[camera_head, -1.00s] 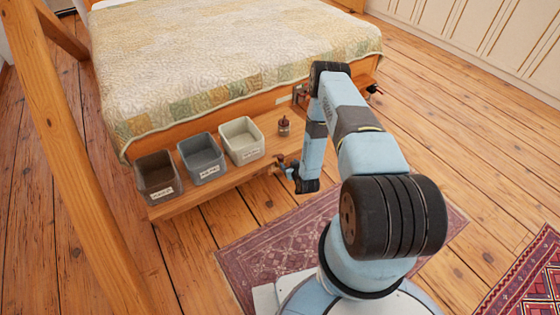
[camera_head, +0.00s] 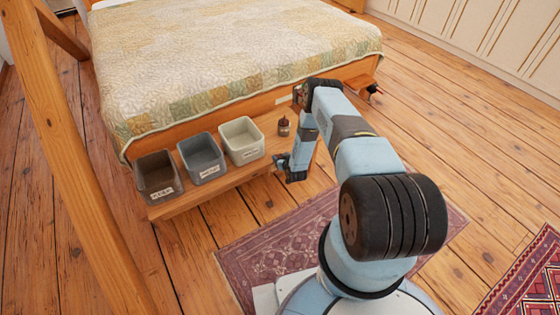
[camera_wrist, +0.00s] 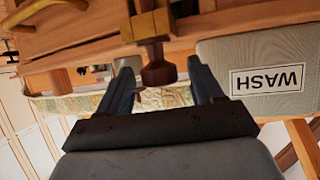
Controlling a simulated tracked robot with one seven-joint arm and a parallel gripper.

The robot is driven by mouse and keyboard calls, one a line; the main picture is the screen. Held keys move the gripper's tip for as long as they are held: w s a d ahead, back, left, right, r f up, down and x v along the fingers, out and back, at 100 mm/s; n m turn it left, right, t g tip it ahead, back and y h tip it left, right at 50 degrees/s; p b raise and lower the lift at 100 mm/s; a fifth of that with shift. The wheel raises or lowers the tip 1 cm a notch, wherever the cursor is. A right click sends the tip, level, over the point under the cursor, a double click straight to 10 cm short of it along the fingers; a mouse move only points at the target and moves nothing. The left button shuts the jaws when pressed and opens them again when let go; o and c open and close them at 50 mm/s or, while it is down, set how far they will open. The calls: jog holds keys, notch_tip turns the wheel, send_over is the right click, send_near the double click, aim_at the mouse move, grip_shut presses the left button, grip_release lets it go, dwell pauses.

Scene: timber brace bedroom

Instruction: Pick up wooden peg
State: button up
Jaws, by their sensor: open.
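A dark brown turned piece with a rounded end, seemingly the wooden peg (camera_wrist: 158,73), shows in the wrist view between the finger tips. A yellow-brown block (camera_wrist: 146,27) adjoins it in the picture; I cannot tell whether they are joined. My gripper (camera_wrist: 159,68) is open, with one finger on each side of the piece, and no contact is visible. In the head view my gripper (camera_head: 279,164) is at the bench's front edge, small and partly unclear. The peg cannot be made out for certain there.
A wooden bench (camera_head: 222,184) stands at the bed's (camera_head: 230,60) foot. It bears a brown bin (camera_head: 160,188), a blue-grey bin (camera_head: 206,170) and a pale bin (camera_head: 245,153). A small dark red bottle-like thing (camera_head: 284,127) stands right of them. A bin labelled WASH (camera_wrist: 222,62) is close by my gripper.

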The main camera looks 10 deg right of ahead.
jog(key=shift+w+f, duration=0.2)
jog(key=shift+w, duration=0.15)
jog(key=c, duration=1)
jog(key=shift+r, duration=0.1)
